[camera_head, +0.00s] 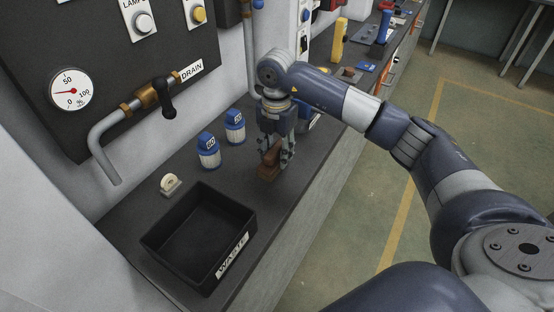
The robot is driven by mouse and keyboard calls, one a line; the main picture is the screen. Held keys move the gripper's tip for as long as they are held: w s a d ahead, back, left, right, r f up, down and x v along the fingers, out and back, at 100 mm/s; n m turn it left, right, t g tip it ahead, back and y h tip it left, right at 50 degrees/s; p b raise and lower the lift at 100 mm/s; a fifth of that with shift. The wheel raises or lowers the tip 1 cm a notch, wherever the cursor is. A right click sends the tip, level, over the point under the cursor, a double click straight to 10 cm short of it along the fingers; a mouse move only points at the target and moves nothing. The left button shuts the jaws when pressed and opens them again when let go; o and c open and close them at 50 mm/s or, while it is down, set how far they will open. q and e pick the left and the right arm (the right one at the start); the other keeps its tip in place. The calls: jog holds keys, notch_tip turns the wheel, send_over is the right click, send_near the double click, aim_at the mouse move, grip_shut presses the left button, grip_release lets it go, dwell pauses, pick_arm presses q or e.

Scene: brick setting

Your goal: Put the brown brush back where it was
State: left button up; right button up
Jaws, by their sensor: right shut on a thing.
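The brown brush (268,172) is a small block-like thing at the middle of the dark bench. My right gripper (275,158) points down over it and is shut on it. The brush's lower part shows below the fingers, at or just above the bench top; I cannot tell if it touches. The fingers hide part of the brush. My left gripper is not in view.
Two blue-capped bottles (208,152) stand left of the gripper. A black waste tray (152,243) and a small pale roll (171,184) are nearer. A drain pipe (107,150) juts from the wall panel.

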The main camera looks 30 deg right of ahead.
aim_at(276, 161)
notch_tip(276, 161, down, 3)
jog(key=shift+f+p, duration=0.1)
jog(key=shift+p, duration=0.25)
jog(key=shift+f, duration=0.2)
jog(key=shift+f, duration=0.1)
jog(key=o, duration=0.9)
notch_tip(276, 161, up, 12)
jog(key=shift+r+b, duration=0.15)
jog(key=shift+b, duration=1.1)
